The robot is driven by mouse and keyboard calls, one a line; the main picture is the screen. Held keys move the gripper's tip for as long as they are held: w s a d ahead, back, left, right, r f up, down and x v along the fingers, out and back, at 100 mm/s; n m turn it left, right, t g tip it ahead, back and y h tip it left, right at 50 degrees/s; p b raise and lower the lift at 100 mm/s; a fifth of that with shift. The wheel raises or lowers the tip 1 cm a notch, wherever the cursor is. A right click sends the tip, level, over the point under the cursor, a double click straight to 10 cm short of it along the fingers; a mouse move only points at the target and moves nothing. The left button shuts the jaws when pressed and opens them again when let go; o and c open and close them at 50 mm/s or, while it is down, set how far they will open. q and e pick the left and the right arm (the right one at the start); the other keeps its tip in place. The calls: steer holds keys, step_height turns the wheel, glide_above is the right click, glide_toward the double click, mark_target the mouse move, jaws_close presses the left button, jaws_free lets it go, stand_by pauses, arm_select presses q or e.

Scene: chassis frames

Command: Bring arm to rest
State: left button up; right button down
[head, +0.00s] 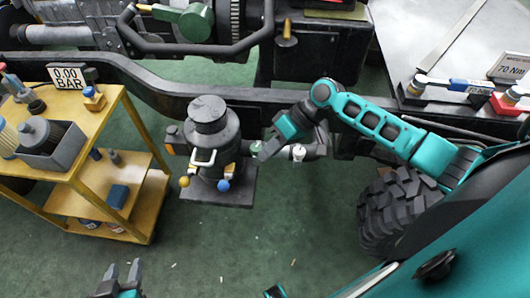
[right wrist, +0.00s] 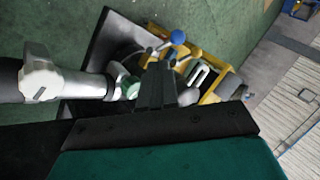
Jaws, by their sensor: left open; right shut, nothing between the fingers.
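My right arm (head: 375,120) reaches in from the right in the head view, bent at the elbow. Its right gripper (head: 264,152) is beside the black cylindrical unit, near the pipe on its right side. In the right wrist view the right gripper's fingers (right wrist: 158,70) are together with nothing between them. They overlap the unit's fittings in that picture; whether they touch anything cannot be told. My left gripper (head: 123,269) is at the bottom edge of the head view, low on the left, with its two fingers apart and empty.
The black unit (head: 213,128) has a yellow knob (head: 184,182), a blue knob (head: 223,185) and a pipe (head: 318,151). A yellow cart (head: 150,195) stands left. A dark chassis rail (head: 180,98) crosses behind. A tyre (head: 395,205) is right.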

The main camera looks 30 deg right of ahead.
stand_by(0.4)
steer(key=s+a+f+t+h+p, duration=0.1)
steer(key=s+a+f+t+h, duration=0.1)
steer(key=s+a+f+t, duration=0.3)
steer(key=s+t+h, duration=0.1)
steer(key=s+d+r+t+h, duration=0.1)
steer(key=s+t, duration=0.1)
steer(key=s+r+t+h, duration=0.1)
steer(key=s+h, duration=0.1)
steer(key=shift+d+t+p, duration=0.15)
steer(key=shift+t+p, duration=0.15)
steer(key=shift+p, duration=0.05)
